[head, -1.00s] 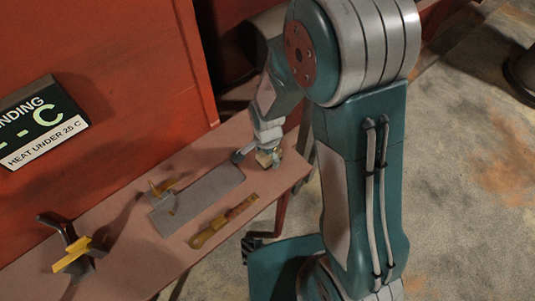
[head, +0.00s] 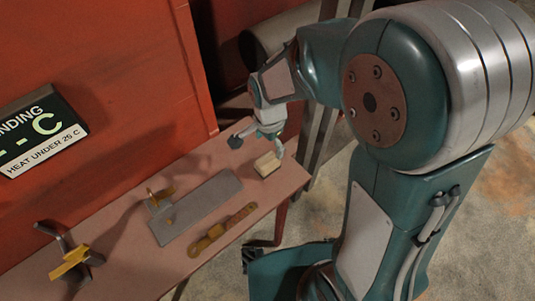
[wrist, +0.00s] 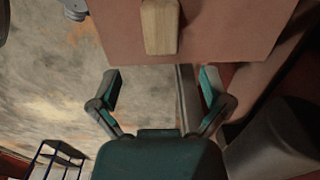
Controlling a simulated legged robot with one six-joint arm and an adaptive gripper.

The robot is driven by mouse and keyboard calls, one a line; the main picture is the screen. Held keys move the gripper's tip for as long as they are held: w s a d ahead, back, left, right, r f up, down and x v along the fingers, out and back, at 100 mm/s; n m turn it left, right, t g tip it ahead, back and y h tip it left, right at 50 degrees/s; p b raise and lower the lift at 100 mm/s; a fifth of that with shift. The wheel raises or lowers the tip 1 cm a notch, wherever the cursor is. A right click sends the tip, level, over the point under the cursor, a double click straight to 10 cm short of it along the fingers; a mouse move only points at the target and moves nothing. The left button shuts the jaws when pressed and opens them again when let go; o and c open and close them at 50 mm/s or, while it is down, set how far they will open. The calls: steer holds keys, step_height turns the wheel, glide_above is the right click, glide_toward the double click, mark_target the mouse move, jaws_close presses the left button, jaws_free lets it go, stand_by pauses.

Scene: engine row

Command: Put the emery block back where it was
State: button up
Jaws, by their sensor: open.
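The emery block, a pale wood-coloured block (head: 267,164), lies on the bench near its right end. In the wrist view the block (wrist: 160,27) is at the top centre, beyond my fingertips. My gripper (head: 258,144) is open and empty, just above and behind the block in the head view. In the wrist view my gripper (wrist: 160,80) has its two fingers spread wide, with a gap to the block and nothing between them.
On the pinkish bench (head: 120,215) lie a grey plate (head: 205,203) with a small yellow-handled tool (head: 160,197), a yellow-brown tool (head: 222,230) and a dark and yellow clamp-like tool (head: 72,262). A red wall with a display sign (head: 38,130) stands behind.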

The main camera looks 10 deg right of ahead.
steer(key=s+d+r+n+t, duration=0.2)
steer(key=s+d+r+n, duration=0.3)
steer(key=r, duration=0.4)
steer(key=s+d+r+n+t, duration=0.3)
steer(key=s+d+r+n, duration=0.2)
steer(key=r, duration=0.4)
steer(key=s+n, duration=0.1)
steer(key=s, duration=0.1)
steer(key=shift+s+d+r+t, duration=0.15)
steer(key=shift+s+d+t, duration=0.15)
steer(key=shift+s, duration=0.05)
